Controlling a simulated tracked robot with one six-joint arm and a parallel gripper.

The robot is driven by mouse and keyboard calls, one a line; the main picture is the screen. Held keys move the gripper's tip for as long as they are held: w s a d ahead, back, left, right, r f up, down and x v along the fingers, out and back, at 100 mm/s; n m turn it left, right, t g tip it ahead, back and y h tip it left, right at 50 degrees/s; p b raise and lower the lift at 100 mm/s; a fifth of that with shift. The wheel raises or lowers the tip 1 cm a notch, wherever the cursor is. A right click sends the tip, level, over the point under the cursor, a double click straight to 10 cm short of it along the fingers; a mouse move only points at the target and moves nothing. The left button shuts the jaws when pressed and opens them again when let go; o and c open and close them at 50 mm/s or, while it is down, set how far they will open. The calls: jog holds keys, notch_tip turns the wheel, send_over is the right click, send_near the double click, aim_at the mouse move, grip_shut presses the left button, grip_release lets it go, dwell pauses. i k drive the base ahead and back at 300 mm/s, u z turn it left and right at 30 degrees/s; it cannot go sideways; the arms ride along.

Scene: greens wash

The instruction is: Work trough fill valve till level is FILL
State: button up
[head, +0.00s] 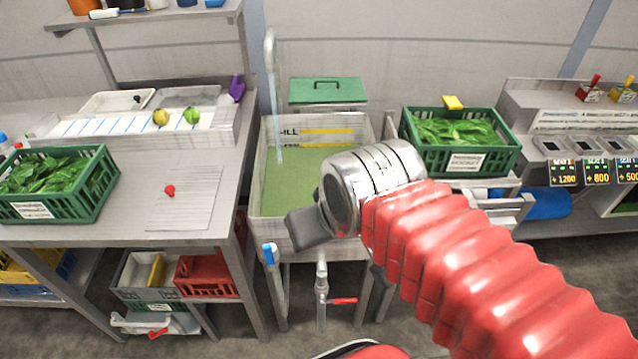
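The trough (258,170) stands in the middle with green water (300,180) in it. Its back wall carries a partly hidden FILL label and a yellow line (335,131); the water surface lies below that line. A valve with a blue handle (270,254) sits on the pipe at the trough's front left. A tall spout pipe (270,60) rises behind, with a pale streak (279,145) below it that looks like running water. My gripper (305,232) is over the trough's front edge, right of and above the blue handle, apparently apart from it. Its finger gap is hidden.
A red-handled valve (342,301) is on the pipe under the trough. Green crates of leaves stand on the left table (60,208) and right of the trough (490,160). My red-sleeved arm covers the lower right. Floor shows between the left table and the trough legs.

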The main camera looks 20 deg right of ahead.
aim_at(267, 249)
jog(key=u, duration=0.55)
jog(key=k, duration=1.35)
jog(key=u, duration=0.75)
jog(key=i, duration=1.4)
jog(key=z, duration=0.45)
jog(key=i, duration=0.5)
jog(key=z, duration=0.4)
